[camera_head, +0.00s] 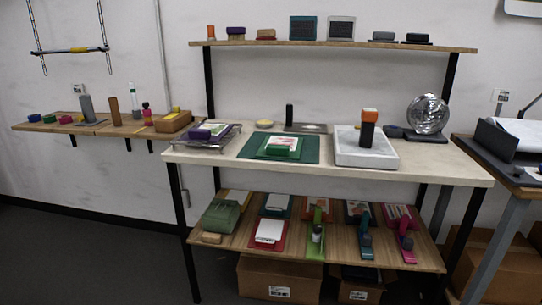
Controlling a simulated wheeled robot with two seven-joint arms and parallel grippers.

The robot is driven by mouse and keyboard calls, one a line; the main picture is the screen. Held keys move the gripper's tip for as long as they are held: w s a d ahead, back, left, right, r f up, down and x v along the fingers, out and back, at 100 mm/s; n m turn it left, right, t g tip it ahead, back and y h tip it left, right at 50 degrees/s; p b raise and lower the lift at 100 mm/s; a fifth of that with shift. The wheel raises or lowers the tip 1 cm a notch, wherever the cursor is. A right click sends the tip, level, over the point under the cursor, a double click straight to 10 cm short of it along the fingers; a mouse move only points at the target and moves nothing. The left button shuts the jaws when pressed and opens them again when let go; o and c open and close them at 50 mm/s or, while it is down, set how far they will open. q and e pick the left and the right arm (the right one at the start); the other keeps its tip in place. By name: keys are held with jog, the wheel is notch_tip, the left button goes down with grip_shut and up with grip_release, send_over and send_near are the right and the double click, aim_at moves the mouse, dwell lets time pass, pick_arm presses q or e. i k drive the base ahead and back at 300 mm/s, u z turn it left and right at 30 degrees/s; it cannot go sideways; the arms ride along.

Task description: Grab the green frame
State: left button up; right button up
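Neither of my grippers shows in the head view.
A white tray (350,158) with an orange-topped dark tool (368,126) stands right of the mat. The lower shelf (335,245) holds several coloured tools and sheets. Boxes (280,278) sit beneath. The floor at left is clear.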

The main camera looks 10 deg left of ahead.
aim_at(277, 147)
jog(key=u, duration=0.7)
jog(key=i, duration=0.6)
jog(key=u, duration=0.8)
jog(key=i, duration=1)
jog(key=z, duration=0.4)
